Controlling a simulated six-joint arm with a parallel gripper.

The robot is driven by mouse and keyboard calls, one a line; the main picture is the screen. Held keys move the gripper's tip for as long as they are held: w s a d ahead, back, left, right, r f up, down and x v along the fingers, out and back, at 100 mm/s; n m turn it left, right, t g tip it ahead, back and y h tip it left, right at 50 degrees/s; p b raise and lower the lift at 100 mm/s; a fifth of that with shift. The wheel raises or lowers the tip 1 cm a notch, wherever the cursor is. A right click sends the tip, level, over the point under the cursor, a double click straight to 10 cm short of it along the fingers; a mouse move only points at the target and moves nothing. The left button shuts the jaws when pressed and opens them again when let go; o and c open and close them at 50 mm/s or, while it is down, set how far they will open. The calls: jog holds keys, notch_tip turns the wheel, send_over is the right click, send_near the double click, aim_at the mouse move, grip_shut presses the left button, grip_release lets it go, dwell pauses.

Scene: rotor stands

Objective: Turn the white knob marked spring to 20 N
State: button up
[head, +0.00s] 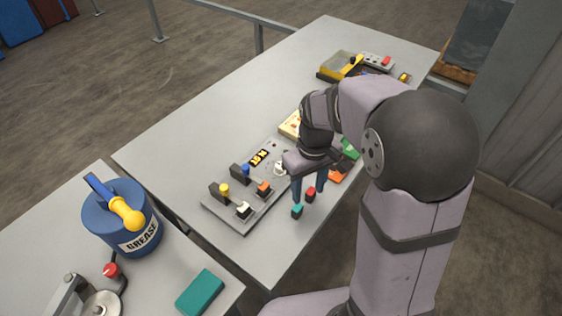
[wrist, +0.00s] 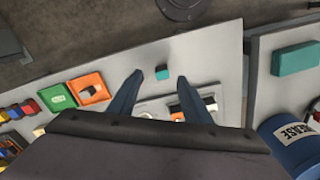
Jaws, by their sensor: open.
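A grey panel (head: 239,225) lies on the table and carries several small fittings. A white knob (head: 279,168) sits on a pale dial at its right end, partly hidden by my wrist; its marking and setting are too small to read. My gripper (head: 308,192) hangs pointing down just right of the knob in the head view. Its two dark blue fingers are apart with nothing between them. In the wrist view, my gripper (wrist: 161,80) shows spread fingers; the panel (wrist: 218,93) is partly hidden behind the right finger and the wrist housing.
A teal block (head: 297,211) and a red-topped block (head: 311,193) stand near the fingers. Yellow (head: 224,189), blue (head: 245,169), orange (head: 264,188) and white (head: 243,209) pieces rise from the panel. A blue grease bucket (head: 122,225) stands on the nearer table. The table's far left is clear.

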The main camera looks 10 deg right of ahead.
jog(key=w+a+n, duration=0.2)
jog(key=w+n, duration=0.2)
jog(key=w, duration=0.6)
jog(key=n, duration=0.3)
send_over(280, 168)
jog(key=w, duration=0.1)
jog(key=f, duration=0.2)
jog(key=shift+w+d+f+p, duration=0.1)
jog(key=shift+d+f+p, duration=0.1)
jog(key=shift+f+p, duration=1.55)
jog(key=shift+f, duration=2.3)
jog(key=c, duration=1.1)
